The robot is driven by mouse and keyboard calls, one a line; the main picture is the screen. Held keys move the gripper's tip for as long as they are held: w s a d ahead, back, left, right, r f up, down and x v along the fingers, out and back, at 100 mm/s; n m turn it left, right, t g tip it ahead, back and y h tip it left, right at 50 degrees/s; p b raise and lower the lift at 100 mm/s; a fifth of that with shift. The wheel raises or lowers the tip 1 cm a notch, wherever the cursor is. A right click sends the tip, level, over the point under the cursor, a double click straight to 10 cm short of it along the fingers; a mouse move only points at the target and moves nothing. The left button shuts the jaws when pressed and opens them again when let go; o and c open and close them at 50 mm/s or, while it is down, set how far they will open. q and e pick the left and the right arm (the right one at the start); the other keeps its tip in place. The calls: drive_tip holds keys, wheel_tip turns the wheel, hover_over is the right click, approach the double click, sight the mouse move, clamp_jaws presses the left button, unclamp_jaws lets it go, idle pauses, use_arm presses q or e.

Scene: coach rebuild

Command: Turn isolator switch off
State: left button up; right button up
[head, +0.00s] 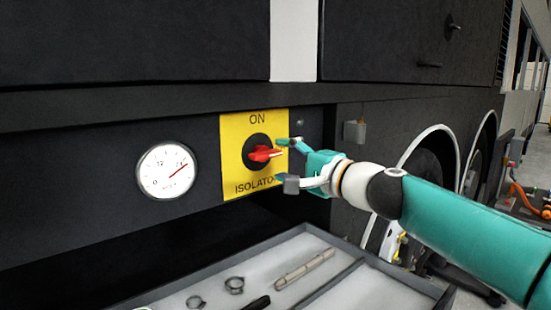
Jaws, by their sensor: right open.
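The isolator switch is a red knob (262,154) on a black round base, mounted on a yellow plate (234,135) marked "ON" above and "ISOLATOR" below. The knob's handle points to the right, roughly level. My right gripper (288,163) is open just right of the knob, with one finger above and one below the handle's level. Its lower finger covers the end of the "ISOLATOR" label. Whether the fingers touch the handle I cannot tell. My left gripper is not in view.
A round white gauge (168,171) sits left of the plate, its needle pointing to the upper right. Below is a grey tray (366,262) holding clamps (234,285) and a rod-like part (304,268). A small grey box (354,131) and coach wheels stand to the right.

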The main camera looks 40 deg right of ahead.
drive_tip(key=s, duration=0.7)
drive_tip(key=shift+s+d, duration=0.2)
drive_tip(key=shift+d, duration=0.1)
